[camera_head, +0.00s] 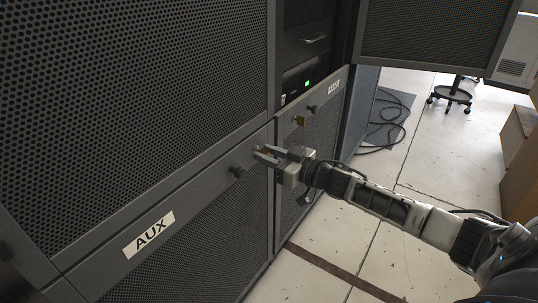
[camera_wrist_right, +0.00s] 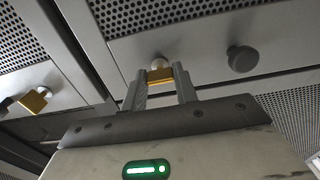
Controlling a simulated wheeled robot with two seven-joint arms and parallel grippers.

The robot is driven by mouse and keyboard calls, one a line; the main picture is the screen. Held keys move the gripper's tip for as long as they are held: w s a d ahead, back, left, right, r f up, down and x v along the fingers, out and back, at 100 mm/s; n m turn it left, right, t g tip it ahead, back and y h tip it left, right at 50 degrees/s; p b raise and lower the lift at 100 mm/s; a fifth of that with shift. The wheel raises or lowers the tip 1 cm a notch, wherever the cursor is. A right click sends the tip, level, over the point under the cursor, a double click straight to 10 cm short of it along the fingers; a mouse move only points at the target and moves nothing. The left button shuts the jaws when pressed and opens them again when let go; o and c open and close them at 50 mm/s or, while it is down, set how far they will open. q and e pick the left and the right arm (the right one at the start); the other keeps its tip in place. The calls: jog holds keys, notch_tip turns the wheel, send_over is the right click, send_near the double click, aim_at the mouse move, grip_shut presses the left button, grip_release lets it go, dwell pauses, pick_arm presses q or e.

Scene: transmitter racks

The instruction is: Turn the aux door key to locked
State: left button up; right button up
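The AUX door (camera_head: 205,215) is a dark perforated panel with a white "AUX" label (camera_head: 148,234) and a dark round knob (camera_head: 238,172); the knob also shows in the right wrist view (camera_wrist_right: 241,58). My right gripper (camera_head: 264,153) is at the door's upper right corner. In the right wrist view the yellow aux key (camera_wrist_right: 160,75) sits in its lock between the fingertips of my right gripper (camera_wrist_right: 161,82). The fingers appear to meet both edges of the key. In the head view the fingers mostly hide the key. My left gripper is not in view.
The neighbouring rack door (camera_head: 313,150) on the right has its own yellow key (camera_head: 300,120), also at left in the wrist view (camera_wrist_right: 35,100), and a dark knob (camera_head: 312,108). A black cable (camera_head: 392,125) lies on the floor. Open floor (camera_head: 400,165) extends to the right.

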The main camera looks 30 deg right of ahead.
pick_arm(q)
jog(key=shift+s, duration=0.1)
pick_arm(e)
jog(key=shift+n, duration=0.4)
jog(key=shift+r+n+p, duration=0.1)
jog(key=shift+n+p, duration=0.25)
jog(key=shift+n, duration=0.25)
jog(key=n, duration=0.3)
jog(key=shift+p, duration=0.3)
jog(key=shift+n, duration=1.1)
pick_arm(q)
jog(key=shift+d+b, duration=0.1)
jog(key=shift+b, duration=0.55)
pick_arm(e)
jog(key=n, duration=1)
jog(key=shift+n, duration=0.3)
pick_arm(q)
jog(key=shift+f, duration=0.1)
pick_arm(e)
jog(key=shift+n, duration=0.3)
